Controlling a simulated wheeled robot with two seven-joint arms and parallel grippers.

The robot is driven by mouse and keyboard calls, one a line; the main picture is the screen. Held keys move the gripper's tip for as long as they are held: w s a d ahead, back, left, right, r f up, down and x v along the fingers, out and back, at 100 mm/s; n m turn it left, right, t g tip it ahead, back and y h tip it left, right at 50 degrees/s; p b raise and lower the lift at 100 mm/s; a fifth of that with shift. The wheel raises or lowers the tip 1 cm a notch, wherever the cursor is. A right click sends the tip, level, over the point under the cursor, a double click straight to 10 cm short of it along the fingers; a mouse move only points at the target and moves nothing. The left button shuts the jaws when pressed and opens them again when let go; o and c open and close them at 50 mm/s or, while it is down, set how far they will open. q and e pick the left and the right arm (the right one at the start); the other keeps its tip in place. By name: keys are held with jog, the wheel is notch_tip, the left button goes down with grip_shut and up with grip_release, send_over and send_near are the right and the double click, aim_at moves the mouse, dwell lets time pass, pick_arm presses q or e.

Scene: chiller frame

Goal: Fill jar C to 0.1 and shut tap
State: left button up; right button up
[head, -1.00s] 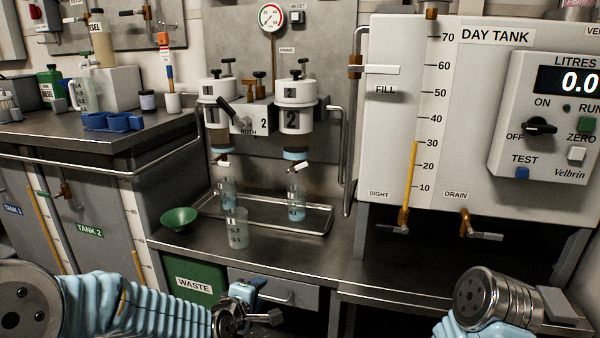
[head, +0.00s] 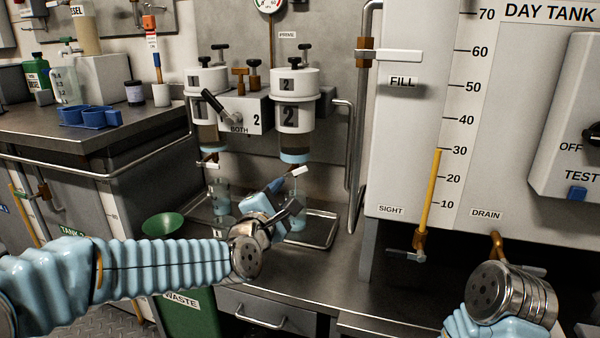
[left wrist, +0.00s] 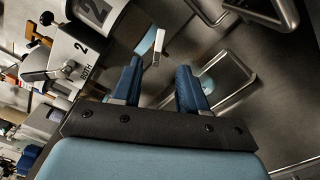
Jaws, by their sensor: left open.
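The white-handled tap (head: 299,171) hangs under filter 2 (head: 295,110), which has a pale blue lower ring. My left gripper (head: 275,191) is open, just below and left of this tap. In the left wrist view the tap's white lever (left wrist: 154,48) lies just beyond the gap between the two blue fingers (left wrist: 160,78), apparently untouched. A clear jar (head: 297,222) stands below the tap, partly hidden by my gripper. Another jar (head: 219,195) stands under filter 1, and a third (head: 218,232) is mostly hidden by my arm. I cannot read which is jar C. My right gripper is out of view.
The jars under the filters stand on a metal drip tray (head: 325,232). A vertical pipe (head: 355,140) and the day tank (head: 400,150) bound the right side. Bench (head: 340,270) in front is clear.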

aim_at(301, 171)
pick_arm(q)
jog(key=p+x, duration=0.1)
jog(key=x, duration=1)
jog(key=shift+w, duration=0.1)
jog(key=shift+f, duration=0.1)
grip_shut()
